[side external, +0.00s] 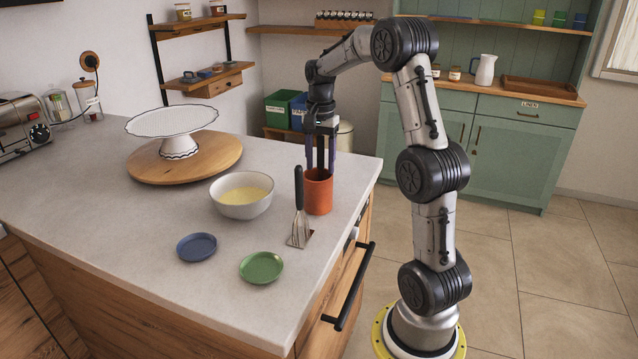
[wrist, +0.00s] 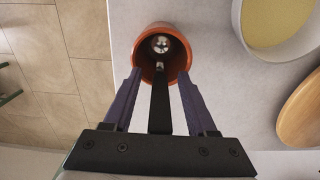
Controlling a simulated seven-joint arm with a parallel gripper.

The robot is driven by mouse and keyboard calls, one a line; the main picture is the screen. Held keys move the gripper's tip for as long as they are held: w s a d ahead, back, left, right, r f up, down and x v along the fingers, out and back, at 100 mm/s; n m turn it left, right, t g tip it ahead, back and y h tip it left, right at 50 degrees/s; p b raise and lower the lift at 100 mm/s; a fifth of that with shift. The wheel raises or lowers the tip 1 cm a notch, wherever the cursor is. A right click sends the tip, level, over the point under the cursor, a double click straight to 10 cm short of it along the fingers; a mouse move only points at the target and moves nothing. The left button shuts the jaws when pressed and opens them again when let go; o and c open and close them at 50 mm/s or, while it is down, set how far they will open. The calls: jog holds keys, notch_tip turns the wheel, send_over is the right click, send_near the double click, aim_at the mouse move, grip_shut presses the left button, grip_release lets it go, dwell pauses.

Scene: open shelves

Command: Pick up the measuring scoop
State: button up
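The measuring scoop appears to stand in an orange-red pot (side external: 319,197), also seen from above in the wrist view (wrist: 140,58). A shiny round metal part (wrist: 160,43) shows down inside the pot. A black handle (wrist: 160,105) rises from it toward the camera. My gripper (side external: 320,165) points straight down over the pot, its fingertips around rim height. In the wrist view its two purple-grey fingers (wrist: 161,82) are apart, one on each side of the handle, with gaps visible. The scoop's lower part is hidden by the pot in the side view.
A slotted turner (side external: 299,205) with a black handle is just left of the pot. A bowl of yellow contents (side external: 243,208), a blue dish (side external: 197,247) and a green dish (side external: 261,267) are nearby. A cake stand (side external: 178,147) sits on a wooden board (side external: 150,165). The counter edge is close right.

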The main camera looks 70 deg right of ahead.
grip_shut()
jog(key=shift+r, duration=0.2)
